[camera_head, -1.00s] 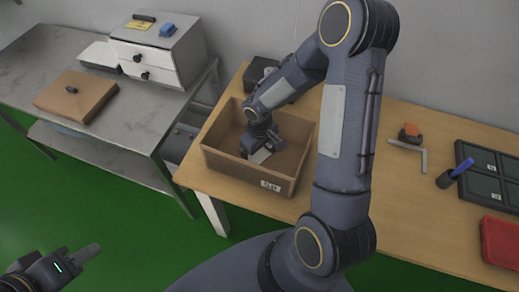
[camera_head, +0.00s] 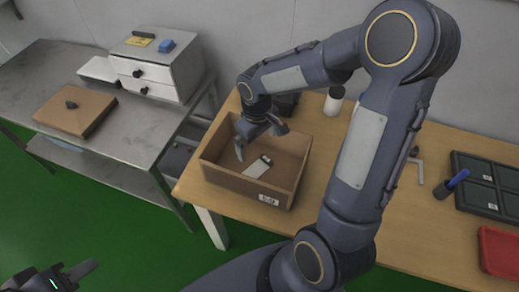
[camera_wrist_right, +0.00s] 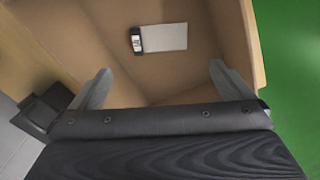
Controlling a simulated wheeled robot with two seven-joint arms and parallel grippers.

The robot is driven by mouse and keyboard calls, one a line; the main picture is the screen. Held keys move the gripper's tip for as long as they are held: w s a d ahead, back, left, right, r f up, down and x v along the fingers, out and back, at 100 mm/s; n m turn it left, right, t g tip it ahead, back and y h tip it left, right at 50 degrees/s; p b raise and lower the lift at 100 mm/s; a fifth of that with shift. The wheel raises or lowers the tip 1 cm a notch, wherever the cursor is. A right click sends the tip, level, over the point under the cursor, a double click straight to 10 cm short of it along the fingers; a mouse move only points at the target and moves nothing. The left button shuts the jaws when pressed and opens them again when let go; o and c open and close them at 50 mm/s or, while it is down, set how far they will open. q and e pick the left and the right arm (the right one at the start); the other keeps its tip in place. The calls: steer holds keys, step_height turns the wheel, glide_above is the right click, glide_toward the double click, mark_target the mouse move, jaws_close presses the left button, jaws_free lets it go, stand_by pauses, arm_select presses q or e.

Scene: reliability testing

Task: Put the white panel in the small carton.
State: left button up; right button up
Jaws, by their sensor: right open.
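The white panel (camera_head: 257,168), a flat white piece with a dark end, lies on the floor of the small open carton (camera_head: 232,184). In the right wrist view the panel (camera_wrist_right: 165,37) lies inside the carton (camera_wrist_right: 185,85), beyond my fingertips and apart from them. My right gripper (camera_head: 262,142) is open and empty above the carton, towards its back left; its two spread fingers show in the wrist view (camera_wrist_right: 160,72). My left gripper (camera_head: 85,270) is at the lower left over the green floor, away from the carton. Its jaw opening cannot be made out.
The carton stands on the wooden table (camera_head: 420,225). A dark box (camera_head: 287,103) and a white-topped bottle (camera_head: 334,100) stand behind it. A metal bench (camera_head: 115,135) with a drawer unit (camera_head: 160,65) is at left.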

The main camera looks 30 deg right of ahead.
steer(key=s+a+r+m+t+y, duration=0.2)
steer(key=s+r, duration=0.4)
steer(key=s, duration=0.2)
steer(key=s+a+r+m+t+y, duration=0.1)
steer(key=s+a+r+m+t, duration=0.1)
steer(key=s+r, duration=0.3)
steer(key=s+t, duration=0.1)
steer(key=s, duration=0.3)
steer(key=shift+r+m+t+y, duration=0.3)
steer(key=shift+r+m+y, duration=0.05)
steer(key=shift+m+y, duration=0.05)
